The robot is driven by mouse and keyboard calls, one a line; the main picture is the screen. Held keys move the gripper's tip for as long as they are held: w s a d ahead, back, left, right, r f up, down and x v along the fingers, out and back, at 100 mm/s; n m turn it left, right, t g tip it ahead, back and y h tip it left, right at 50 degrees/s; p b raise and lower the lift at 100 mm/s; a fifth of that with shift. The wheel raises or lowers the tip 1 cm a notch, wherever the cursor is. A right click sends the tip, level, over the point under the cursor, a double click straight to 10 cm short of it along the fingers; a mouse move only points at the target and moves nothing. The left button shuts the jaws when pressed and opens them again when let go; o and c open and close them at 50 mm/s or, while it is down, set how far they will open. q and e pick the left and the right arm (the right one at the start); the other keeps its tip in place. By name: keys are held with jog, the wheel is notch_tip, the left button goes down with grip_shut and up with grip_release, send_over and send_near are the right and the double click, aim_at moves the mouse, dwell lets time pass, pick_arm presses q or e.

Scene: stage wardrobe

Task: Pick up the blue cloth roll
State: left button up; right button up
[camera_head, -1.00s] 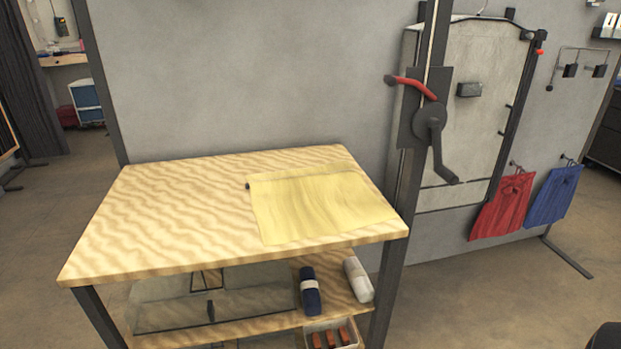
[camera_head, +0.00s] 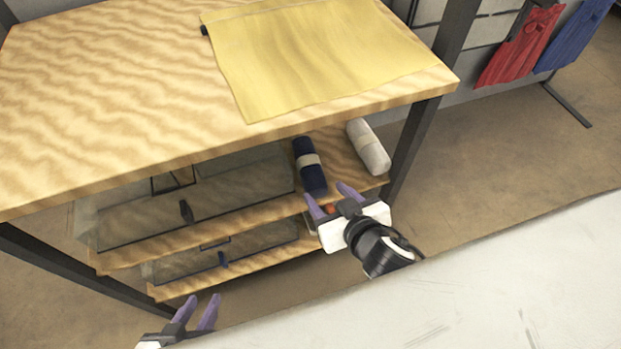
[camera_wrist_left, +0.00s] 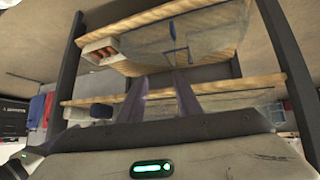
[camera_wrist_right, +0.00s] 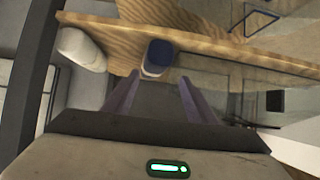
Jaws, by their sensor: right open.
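The blue cloth roll (camera_head: 310,168) is dark blue with a beige band and lies on the shelf under the table top, its end toward me. In the right wrist view the blue roll (camera_wrist_right: 158,55) shows ahead, just beyond the fingertips. My right gripper (camera_head: 332,192) is open and empty, just in front of the roll and apart from it. My left gripper (camera_head: 205,305) is open and empty, low in front of the shelves at the bottom left of the head view. In the left wrist view its fingers (camera_wrist_left: 160,88) point at the lower shelves.
A white roll (camera_head: 368,147) lies right of the blue one. A yellow cloth (camera_head: 325,50) covers part of the table top (camera_head: 90,90). A clear-fronted drawer (camera_head: 200,200) fills the shelf's left. A table leg (camera_head: 412,150) stands at the right.

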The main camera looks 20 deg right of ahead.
aim_at(310, 164)
jog(key=shift+m+t, duration=0.3)
jog(key=shift+t, duration=0.2)
jog(key=w, duration=0.2)
jog(key=w+f+b, duration=0.1)
jog(key=w, duration=0.2)
jog(key=shift+w+d+f, duration=0.1)
jog(key=shift+w+d, duration=0.05)
jog(key=shift+w, duration=0.2)
jog(key=shift+b+x, duration=0.9)
jog(key=shift+x, duration=2.2)
jog(key=shift+d, duration=0.15)
jog(key=shift+c, duration=0.4)
jog(key=c, duration=0.7)
